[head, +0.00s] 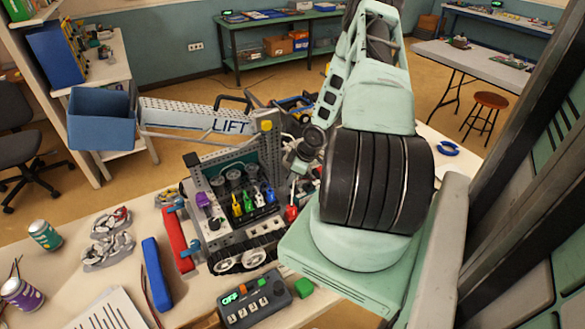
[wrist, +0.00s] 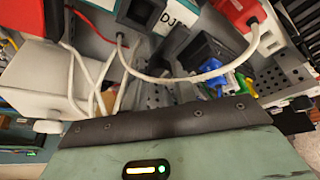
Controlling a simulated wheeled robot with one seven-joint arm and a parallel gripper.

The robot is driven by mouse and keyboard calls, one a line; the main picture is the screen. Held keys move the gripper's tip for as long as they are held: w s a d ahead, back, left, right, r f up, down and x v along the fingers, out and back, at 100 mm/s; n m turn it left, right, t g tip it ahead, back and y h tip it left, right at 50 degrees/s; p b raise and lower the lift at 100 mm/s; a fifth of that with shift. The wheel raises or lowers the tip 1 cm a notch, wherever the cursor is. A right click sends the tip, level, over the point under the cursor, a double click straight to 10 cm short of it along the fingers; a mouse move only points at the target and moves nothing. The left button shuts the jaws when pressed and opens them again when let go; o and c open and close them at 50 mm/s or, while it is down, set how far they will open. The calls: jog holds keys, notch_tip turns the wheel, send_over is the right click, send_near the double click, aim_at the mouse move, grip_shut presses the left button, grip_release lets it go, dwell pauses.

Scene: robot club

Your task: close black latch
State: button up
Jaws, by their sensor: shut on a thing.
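The grey brick-built tracked machine (head: 235,240) stands on the table in the head view, with coloured levers in its open top. My gripper (head: 303,157) is at the machine's right side, partly hidden by my arm. In the wrist view its mint body and dark edge fill the bottom, and a black block (wrist: 212,55) lies beyond it. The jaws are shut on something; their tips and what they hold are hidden.
White cables (wrist: 165,78) and a red plug (wrist: 240,12) lie close by in the wrist view.

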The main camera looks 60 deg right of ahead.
dwell(0.4)
jog(key=o, duration=1)
jog(key=shift+c, duration=0.2)
jog(key=p+v, duration=0.1)
jog(key=v, duration=1.6)
jog(key=shift+r, duration=0.2)
jog(key=shift+d, duration=0.15)
